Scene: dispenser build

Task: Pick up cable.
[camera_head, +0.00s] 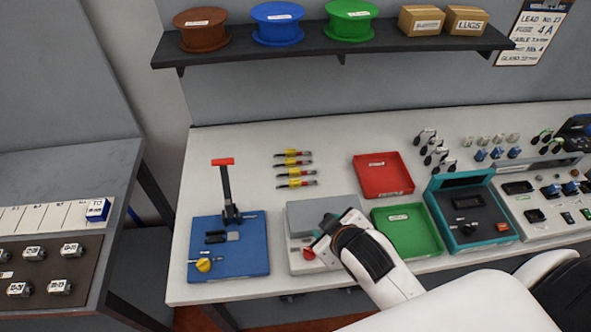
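Brown (203,29), blue (277,23) and green (350,19) spools sit on the shelf. Several small black looped pieces (436,154) lie at the right. My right gripper (322,232) is over the grey-topped device (310,212) at the front of the table. Its arm hides part of that device, and its finger opening is unclear. My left gripper is out of view.
A blue base with an upright red-handled lever (224,175) stands left of my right gripper. Red (383,168) and green (405,220) trays and a teal device (465,200) stand to the right. The table's back left is clear. The dark shelf (330,46) overhangs behind.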

